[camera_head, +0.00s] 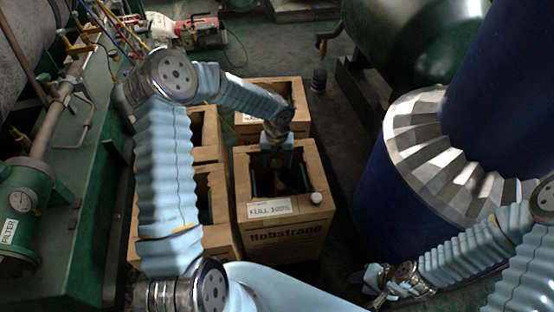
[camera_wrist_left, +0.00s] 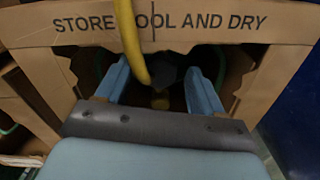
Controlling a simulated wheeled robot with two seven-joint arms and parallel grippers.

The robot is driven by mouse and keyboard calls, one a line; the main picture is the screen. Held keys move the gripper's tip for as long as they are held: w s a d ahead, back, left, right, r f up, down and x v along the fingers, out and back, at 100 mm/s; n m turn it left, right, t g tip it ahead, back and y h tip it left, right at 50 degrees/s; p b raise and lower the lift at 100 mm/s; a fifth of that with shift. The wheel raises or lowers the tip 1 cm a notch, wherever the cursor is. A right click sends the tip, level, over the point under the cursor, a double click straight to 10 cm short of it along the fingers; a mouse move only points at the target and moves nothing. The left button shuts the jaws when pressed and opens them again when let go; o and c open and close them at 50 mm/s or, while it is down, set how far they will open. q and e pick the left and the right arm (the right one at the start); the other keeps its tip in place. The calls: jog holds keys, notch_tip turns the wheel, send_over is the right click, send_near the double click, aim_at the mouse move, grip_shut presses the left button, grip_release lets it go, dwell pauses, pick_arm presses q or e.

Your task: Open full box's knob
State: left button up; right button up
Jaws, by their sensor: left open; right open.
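The full box (camera_head: 290,238) is an open cardboard carton with a white label reading "FULL 100%", in the middle of the head view. My left gripper (camera_head: 278,165) is open over its top opening. In the left wrist view, the blue fingers of my left gripper (camera_wrist_left: 162,92) reach into a carton opening below the words "STORE COOL AND DRY". A dark, rounded knob-like part (camera_wrist_left: 168,76) and a small brass piece (camera_wrist_left: 160,101) show between them, apart from both fingers as far as I can see. My right gripper (camera_head: 378,282) is open and empty at the lower right.
A yellow hose (camera_wrist_left: 132,42) hangs across the opening, between the fingers in the picture. Other cartons stand behind (camera_head: 268,92) and to the left (camera_head: 217,238). A blue drum (camera_head: 375,195) stands to the right. Green piping equipment (camera_head: 85,190) lines the left side.

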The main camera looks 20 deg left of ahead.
pick_arm(q)
jog(key=shift+c, duration=0.3)
jog(key=c, duration=1)
